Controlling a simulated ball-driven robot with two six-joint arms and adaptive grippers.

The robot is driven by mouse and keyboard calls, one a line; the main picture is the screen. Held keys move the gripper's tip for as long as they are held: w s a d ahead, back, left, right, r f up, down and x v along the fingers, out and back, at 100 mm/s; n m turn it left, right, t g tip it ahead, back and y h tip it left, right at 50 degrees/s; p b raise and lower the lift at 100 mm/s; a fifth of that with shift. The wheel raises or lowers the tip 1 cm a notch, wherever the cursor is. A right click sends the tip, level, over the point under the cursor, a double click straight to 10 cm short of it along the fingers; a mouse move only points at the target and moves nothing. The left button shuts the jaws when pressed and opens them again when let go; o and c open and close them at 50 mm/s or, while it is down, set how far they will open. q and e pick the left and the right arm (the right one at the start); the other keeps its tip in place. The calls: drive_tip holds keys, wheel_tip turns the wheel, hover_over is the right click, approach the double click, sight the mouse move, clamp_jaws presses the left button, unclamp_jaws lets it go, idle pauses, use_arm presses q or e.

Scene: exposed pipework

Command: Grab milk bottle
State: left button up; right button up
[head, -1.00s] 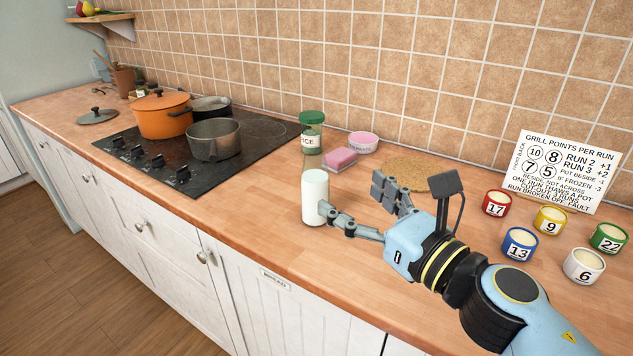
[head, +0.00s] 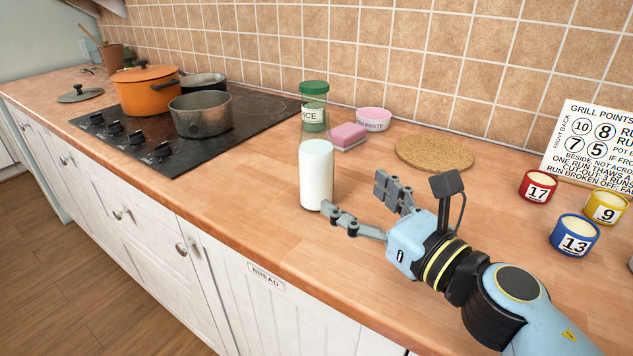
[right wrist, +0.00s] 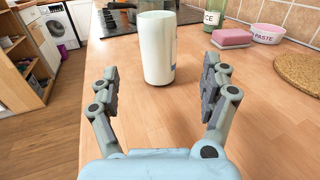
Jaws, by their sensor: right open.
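The white milk bottle (head: 316,176) stands upright on the wooden worktop, near its front edge. My right gripper (head: 356,204) is open and empty, just to the right of the bottle in the head view. In the right wrist view the bottle (right wrist: 158,50) stands ahead of the open fingers (right wrist: 160,90), roughly centred between them but beyond their tips. My left gripper is in neither view.
A green-lidded jar (head: 314,106), a pink sponge (head: 348,136) and a pink bowl (head: 373,119) stand behind the bottle. A cork mat (head: 434,153) lies behind my gripper. Numbered pots, such as the red one (head: 537,186), stand right. Pans (head: 201,114) sit on the hob at left.

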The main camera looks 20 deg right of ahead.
sight(326, 174)
drive_tip(key=p+x, duration=0.1)
drive_tip(key=x, duration=0.3)
drive_tip(key=shift+w+r, duration=0.1)
drive_tip(key=shift+w, duration=0.1)
drive_tip(key=x, duration=0.6)
drive_tip(key=shift+a+p, duration=0.25)
drive_tip(key=shift+p, duration=0.15)
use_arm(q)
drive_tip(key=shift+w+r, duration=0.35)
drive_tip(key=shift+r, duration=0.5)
use_arm(e)
clamp_jaws()
